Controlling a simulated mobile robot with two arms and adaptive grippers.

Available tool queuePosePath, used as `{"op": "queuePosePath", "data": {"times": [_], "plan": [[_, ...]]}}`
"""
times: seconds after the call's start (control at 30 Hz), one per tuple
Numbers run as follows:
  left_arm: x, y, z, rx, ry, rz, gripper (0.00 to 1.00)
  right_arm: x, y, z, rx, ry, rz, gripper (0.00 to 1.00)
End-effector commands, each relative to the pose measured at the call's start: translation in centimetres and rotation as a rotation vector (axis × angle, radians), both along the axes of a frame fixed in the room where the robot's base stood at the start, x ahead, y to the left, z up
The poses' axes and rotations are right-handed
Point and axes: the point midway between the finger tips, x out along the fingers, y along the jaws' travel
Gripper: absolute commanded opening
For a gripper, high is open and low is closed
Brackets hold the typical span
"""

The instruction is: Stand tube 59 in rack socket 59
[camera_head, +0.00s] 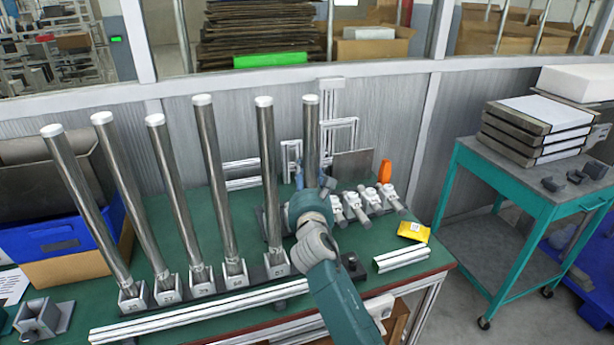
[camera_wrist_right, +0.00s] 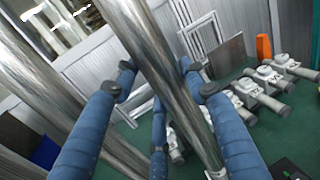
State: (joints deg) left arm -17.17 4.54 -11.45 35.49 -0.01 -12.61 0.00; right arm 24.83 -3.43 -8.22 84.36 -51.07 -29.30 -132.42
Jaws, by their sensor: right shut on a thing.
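A tall shiny metal tube with a white cap (camera_head: 311,130) stands upright in my right gripper (camera_head: 312,190), near the right end of the row. In the right wrist view the tube (camera_wrist_right: 160,70) runs between the blue fingers (camera_wrist_right: 160,95), which are shut on it. Its lower end is hidden behind my arm in the head view. Several similar capped tubes (camera_head: 215,180) stand in the numbered grey sockets of the rack (camera_head: 277,265) to the left. The socket under the held tube is hidden, and I cannot read its number. My left gripper is not in view.
The green workbench (camera_head: 180,330) has a light rail (camera_head: 200,314) along its front. White clamp-like parts (camera_head: 360,204), an orange bottle (camera_head: 385,171) and a yellow packet (camera_head: 413,231) lie right of my arm. The nearest standing tube (camera_head: 268,170) is close on the left.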

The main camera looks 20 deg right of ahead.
Motion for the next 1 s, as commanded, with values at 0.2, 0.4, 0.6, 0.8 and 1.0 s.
{"op": "queuePosePath", "data": {"times": [0.2, 0.4, 0.6, 0.8, 1.0], "plan": [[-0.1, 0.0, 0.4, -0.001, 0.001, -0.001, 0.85, 0.0, 0.0, 0.3, -0.002, -0.006, 0.001, 0.0], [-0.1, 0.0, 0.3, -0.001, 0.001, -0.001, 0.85, 0.0, 0.0, 0.3, -0.002, -0.006, 0.001, 0.0], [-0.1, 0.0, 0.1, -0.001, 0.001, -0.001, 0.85, 0.0, 0.0, 0.1, -0.002, -0.006, 0.001, 0.0], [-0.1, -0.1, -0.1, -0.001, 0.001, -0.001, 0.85, 0.0, 0.0, -0.3, -0.003, -0.005, 0.001, 0.0], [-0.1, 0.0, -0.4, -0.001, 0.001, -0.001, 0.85, 0.0, 0.0, -0.7, -0.003, -0.005, 0.001, 0.0]]}}
